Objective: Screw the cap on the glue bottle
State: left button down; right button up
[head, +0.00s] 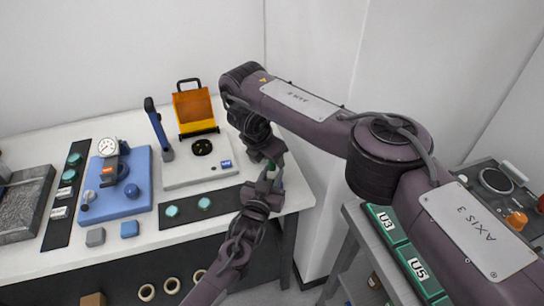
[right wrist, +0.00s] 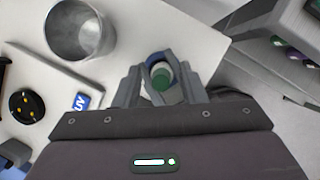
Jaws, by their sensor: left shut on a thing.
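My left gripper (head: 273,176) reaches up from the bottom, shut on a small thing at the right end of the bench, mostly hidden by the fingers. My right gripper (head: 270,157) comes down from above, its fingers close over the left one's. A small green piece (head: 272,167) shows between the two grippers. In the right wrist view, a round green top (right wrist: 161,84) with a pale part and blue-grey edge sits between the right fingers (right wrist: 160,88). Whether these fingers press on it, and where cap and bottle meet, I cannot tell.
A white instrument (head: 197,172) with an orange screen (head: 194,108) stands left of the grippers. A dark mat (head: 228,205) with teal pieces lies in front. A blue gauge stand (head: 118,180) is farther left. A metal cup (right wrist: 82,30) is near the right gripper. Green boxes (head: 385,222) sit on a lower cart.

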jog(key=shift+w+r, duration=0.1)
jog(key=shift+r, duration=0.35)
jog(key=shift+d+r, duration=0.1)
jog(key=shift+r, duration=1.75)
